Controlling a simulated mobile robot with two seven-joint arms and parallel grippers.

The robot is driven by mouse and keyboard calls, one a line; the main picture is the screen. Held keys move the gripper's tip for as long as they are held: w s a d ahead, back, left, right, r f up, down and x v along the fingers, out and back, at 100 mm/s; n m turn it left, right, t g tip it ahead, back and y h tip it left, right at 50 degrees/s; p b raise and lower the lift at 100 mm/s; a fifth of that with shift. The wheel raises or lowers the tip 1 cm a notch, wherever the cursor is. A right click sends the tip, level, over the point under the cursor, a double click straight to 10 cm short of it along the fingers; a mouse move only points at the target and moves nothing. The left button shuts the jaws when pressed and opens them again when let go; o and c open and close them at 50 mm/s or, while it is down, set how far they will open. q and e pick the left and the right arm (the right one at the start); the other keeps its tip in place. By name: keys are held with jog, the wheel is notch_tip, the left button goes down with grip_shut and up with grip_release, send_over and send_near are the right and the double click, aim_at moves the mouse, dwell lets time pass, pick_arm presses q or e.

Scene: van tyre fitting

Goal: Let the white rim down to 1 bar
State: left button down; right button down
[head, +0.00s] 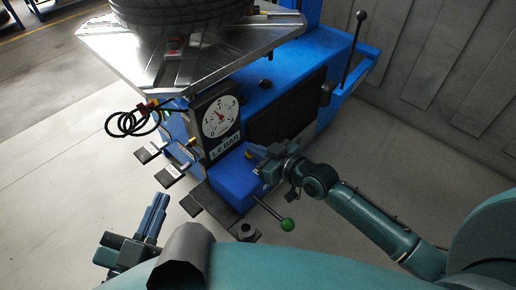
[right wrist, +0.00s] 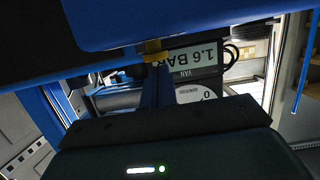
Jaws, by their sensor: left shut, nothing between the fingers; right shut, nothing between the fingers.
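A tyre (head: 185,14) lies on the steel turntable (head: 125,62) of the blue machine at the top of the head view; its rim is cut off. The round pressure gauge (head: 220,117) is on the machine's front, with a display (head: 225,147) below it reading 1.6 BAR. The display shows upside down in the right wrist view (right wrist: 197,53). My right gripper (head: 259,158) is shut and empty, its tips close to a yellow part (right wrist: 152,50) beside the display; I cannot tell whether they touch. My left gripper (head: 157,208) is shut and empty, low at left.
Two pedals (head: 148,153) (head: 169,175) stick out at the machine's lower left. A coiled hose (head: 126,122) hangs beside the turntable. A green-knobbed lever (head: 287,224) stands below my right gripper. A black-knobbed lever (head: 361,17) rises at the right. The floor at left is clear.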

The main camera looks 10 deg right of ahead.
jog(key=shift+f, duration=0.15)
jog(key=shift+f, duration=0.85)
pick_arm(q)
jog(key=shift+r, duration=0.2)
jog(key=shift+f, duration=0.15)
pick_arm(e)
jog(key=shift+s+f, duration=0.1)
jog(key=shift+f, duration=0.05)
dwell(0.8)
